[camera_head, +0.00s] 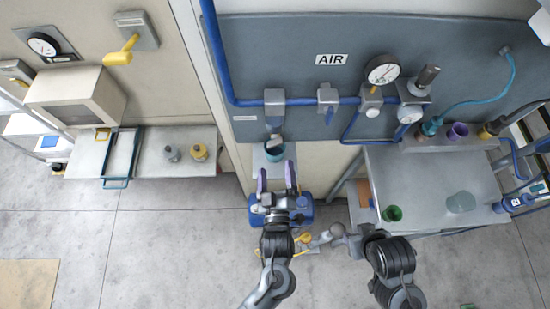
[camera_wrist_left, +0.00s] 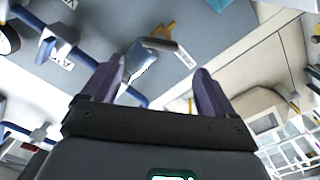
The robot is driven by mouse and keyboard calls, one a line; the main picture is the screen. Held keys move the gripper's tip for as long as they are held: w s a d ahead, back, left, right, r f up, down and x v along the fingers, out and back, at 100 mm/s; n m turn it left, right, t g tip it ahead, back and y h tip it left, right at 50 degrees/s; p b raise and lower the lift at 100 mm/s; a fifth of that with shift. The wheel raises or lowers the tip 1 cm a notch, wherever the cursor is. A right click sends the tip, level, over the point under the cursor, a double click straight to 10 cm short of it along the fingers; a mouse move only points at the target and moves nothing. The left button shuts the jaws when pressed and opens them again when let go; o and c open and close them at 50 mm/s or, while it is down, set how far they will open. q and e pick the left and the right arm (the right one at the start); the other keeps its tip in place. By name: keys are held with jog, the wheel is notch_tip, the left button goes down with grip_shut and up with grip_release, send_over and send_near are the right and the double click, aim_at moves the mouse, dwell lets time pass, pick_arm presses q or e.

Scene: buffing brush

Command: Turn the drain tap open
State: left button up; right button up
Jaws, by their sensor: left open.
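My left gripper (camera_head: 277,172) is open and empty, its two purple fingers pointing at the wall below the blue air pipe. Just beyond the fingertips, a grey drain fitting (camera_head: 275,139) hangs under a pipe drop, above a teal cup (camera_head: 273,156). In the left wrist view, the open gripper (camera_wrist_left: 160,85) has a grey fitting (camera_wrist_left: 143,66) with a white-labelled end between and beyond its fingertips, not gripped. A small yellow piece (camera_wrist_left: 167,31) shows behind it; I cannot tell whether it is the tap's handle. My right gripper's fingers do not show.
The blue pipe (camera_head: 309,101) runs along the grey panel to a pressure gauge (camera_head: 383,70). A grey bench (camera_head: 425,185) with cups stands at right, and a shelf (camera_head: 150,157) at left. A blue object (camera_head: 305,215) lies beneath my left gripper.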

pick_arm(q)
jog(key=shift+s, duration=1.75)
jog(key=shift+c, duration=0.4)
